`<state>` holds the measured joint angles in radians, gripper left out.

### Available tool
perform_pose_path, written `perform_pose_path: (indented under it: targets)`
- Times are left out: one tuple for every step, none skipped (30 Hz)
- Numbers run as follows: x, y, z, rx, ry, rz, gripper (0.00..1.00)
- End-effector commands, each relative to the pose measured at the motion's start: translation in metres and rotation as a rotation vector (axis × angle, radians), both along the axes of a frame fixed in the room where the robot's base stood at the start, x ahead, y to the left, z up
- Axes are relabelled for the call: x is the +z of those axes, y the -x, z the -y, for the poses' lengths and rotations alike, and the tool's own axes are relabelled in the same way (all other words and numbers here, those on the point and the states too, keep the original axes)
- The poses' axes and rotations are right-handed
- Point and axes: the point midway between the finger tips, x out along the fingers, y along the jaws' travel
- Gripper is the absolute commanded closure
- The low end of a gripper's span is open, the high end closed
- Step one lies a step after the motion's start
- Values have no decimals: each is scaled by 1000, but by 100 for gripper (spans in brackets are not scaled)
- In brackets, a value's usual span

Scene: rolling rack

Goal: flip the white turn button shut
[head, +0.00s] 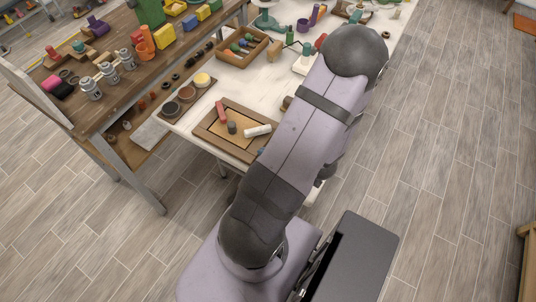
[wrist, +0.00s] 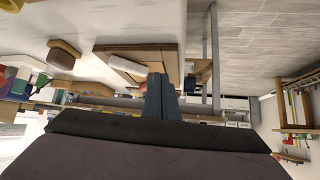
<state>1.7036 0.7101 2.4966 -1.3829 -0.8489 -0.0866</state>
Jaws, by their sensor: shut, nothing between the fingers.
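The white turn button (head: 257,131) is a long pale bar at the right side of a wooden frame (head: 206,136) with a tan panel, on the table. I cannot tell exactly how far it overlaps the panel's edge. A red button (head: 221,112) and a dark grey button (head: 232,128) stand left of it. In the wrist view the white button (wrist: 127,64) shows just left of my gripper (wrist: 161,76), against the frame (wrist: 150,49). My gripper's blue-grey fingers are together and empty, and seem apart from the button. My arm hides most of the gripper in the head view.
Round pots (head: 186,94) in a wooden holder stand left of the frame. A wooden tray (head: 233,57) with coloured pieces lies behind it. My arm covers the frame's right side. A brown workbench (head: 139,97) cluttered with toys stands left.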

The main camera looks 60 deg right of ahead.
Motion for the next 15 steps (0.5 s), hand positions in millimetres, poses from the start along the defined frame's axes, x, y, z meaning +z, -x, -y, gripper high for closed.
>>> perform_pose_path:
  targets:
    - [5,4,-3,-4,2,-1,100]
    - [8,6,-5,-3,1,-1,100]
    - [11,9,-7,-3,1,-1,100]
    - [13,11,-9,-3,1,-1,100]
    - [15,12,-10,-1,0,-1,100]
    - [17,14,-11,-1,1,-1,100]
    - [18,15,-12,-1,1,-1,100]
    - [19,15,-13,-1,0,-1,100]
    - [20,16,-14,1,0,-1,100]
    - [20,17,-15,1,0,-1,100]
    - [20,17,-15,1,-1,-1,100]
    - [21,17,-16,1,-1,-1,100]
    - [21,17,-16,1,-1,-1,100]
    - [21,17,-16,1,-1,-1,100]
    - [21,17,-16,1,-1,-1,100]
